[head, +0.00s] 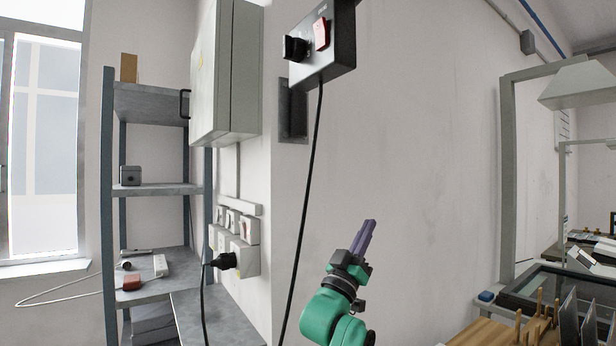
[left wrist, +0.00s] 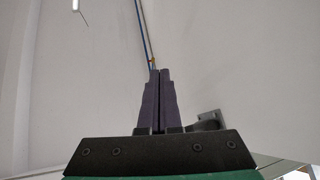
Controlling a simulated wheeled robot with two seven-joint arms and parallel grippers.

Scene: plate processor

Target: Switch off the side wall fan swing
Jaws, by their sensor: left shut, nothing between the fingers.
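A black control box (head: 338,62) is at the top centre of the head view, on the side wall. It has a red rocker switch (head: 321,34) and a black rotary knob (head: 296,48); its label is too small to read. A black cable (head: 311,165) hangs down from it. The fan itself is not in view. My left gripper (head: 369,224) is below and right of the box, apart from it, pointing up. Its dark purple fingers are shut and empty; they also show closed together in the left wrist view (left wrist: 160,73). My right gripper is not in view.
A grey wall cabinet (head: 226,75) and sockets with a black plug (head: 224,261) are left of the box. A metal shelf (head: 157,190) stands further left. A bench with a wooden rack (head: 538,322) is at lower right. The wall between is bare.

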